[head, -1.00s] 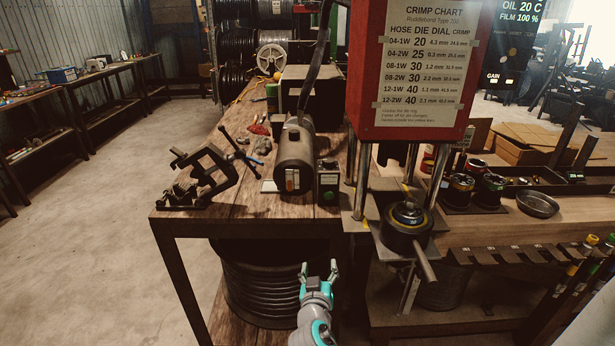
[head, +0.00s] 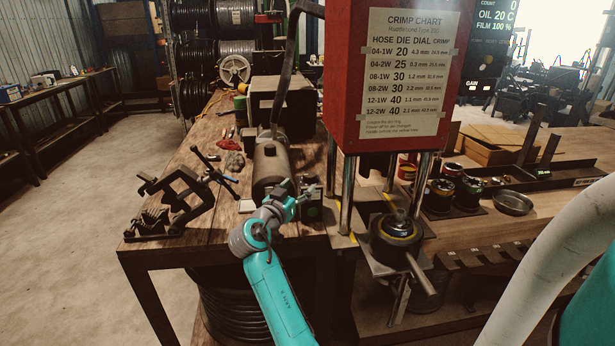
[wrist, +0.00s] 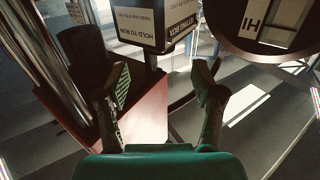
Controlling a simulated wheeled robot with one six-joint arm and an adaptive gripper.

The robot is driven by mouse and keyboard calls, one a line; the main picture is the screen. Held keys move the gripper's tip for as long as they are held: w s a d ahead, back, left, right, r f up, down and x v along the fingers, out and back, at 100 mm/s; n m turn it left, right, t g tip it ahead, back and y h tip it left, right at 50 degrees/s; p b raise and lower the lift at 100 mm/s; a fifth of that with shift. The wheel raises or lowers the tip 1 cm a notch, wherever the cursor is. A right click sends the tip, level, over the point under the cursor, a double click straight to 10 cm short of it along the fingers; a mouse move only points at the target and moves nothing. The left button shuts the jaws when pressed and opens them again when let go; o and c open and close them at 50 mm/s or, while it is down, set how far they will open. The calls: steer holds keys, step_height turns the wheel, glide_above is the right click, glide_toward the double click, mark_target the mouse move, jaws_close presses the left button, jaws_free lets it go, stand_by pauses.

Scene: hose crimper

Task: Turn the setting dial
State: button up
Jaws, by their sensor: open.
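My gripper (head: 302,191) is open and empty, in front of the small dark setting box (head: 313,212) beside the press, and partly covers it in the head view. In the wrist view my gripper (wrist: 162,84) has its two fingers spread wide, and the setting box (wrist: 150,24) is just beyond and above the fingertips. Its labels read "HOLD TO RUN" and "SETTING BOX", and appear turned over. I cannot make out the setting dial itself in either view. The crimp chart (head: 405,72) on the red press head lists dial values.
A dark cylinder (head: 271,165) lies left of the box. Steel press posts (head: 347,185) stand close to its right. A round die unit with a handle (head: 397,240) sits right of them. A black clamp (head: 185,200) stands at the bench's left corner. The left floor is clear.

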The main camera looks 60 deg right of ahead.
mark_target(306, 179)
steer(key=d, duration=0.5)
steer(key=w+d, duration=0.1)
steer(key=d, duration=0.2)
steer(key=c, duration=1.2)
steer(key=shift+o, duration=0.2)
steer(key=shift+g, duration=0.3)
